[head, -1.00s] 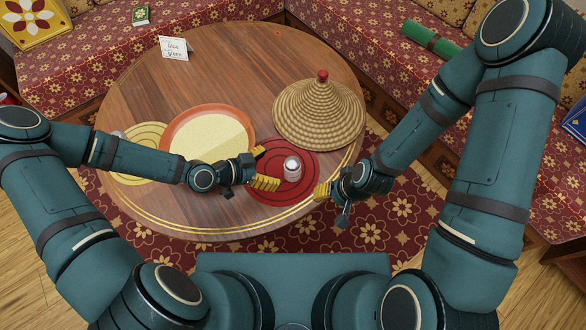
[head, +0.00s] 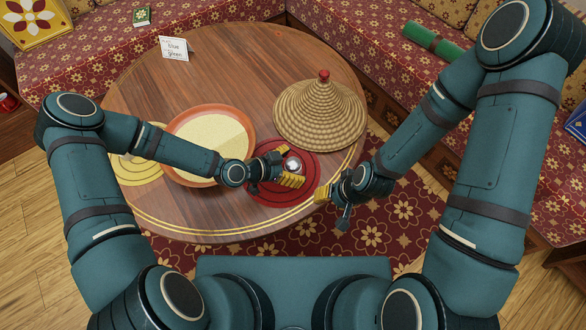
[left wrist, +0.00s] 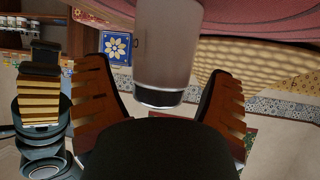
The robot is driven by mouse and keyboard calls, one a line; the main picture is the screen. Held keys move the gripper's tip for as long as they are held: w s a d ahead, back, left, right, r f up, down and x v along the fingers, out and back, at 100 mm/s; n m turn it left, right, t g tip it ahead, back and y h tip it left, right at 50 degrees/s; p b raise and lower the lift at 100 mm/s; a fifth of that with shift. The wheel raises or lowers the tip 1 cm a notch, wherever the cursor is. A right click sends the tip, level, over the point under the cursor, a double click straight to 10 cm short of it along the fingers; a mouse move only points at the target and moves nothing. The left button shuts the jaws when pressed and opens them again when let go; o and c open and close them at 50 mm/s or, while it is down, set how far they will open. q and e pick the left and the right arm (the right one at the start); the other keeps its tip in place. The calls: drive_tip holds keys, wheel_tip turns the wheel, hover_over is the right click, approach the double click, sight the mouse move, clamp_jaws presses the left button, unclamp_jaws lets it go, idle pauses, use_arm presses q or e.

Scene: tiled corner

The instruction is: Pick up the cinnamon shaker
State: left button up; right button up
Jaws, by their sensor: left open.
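A small pale shaker (head: 293,164) with a shiny top stands on the round red mat (head: 262,196). No label on it is readable. My left gripper (head: 286,169) is open around it, with one finger on each side. In the left wrist view the shaker (left wrist: 166,50) is between the two spread fingers (left wrist: 158,105), with gaps visible on both sides. My right gripper (head: 332,190) is at the table's right front edge, apart from the shaker; whether its jaws are open is unclear. It also shows at the left of the left wrist view (left wrist: 40,100).
A woven cone cover (head: 320,115) stands just behind and right of the red mat. A large orange-rimmed dish (head: 247,127) lies left, partly under my left arm. A yellow mat (head: 137,172) is at far left, and a small card (head: 174,48) stands at the back.

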use_arm(q)
drive_tip(key=c, duration=1.4)
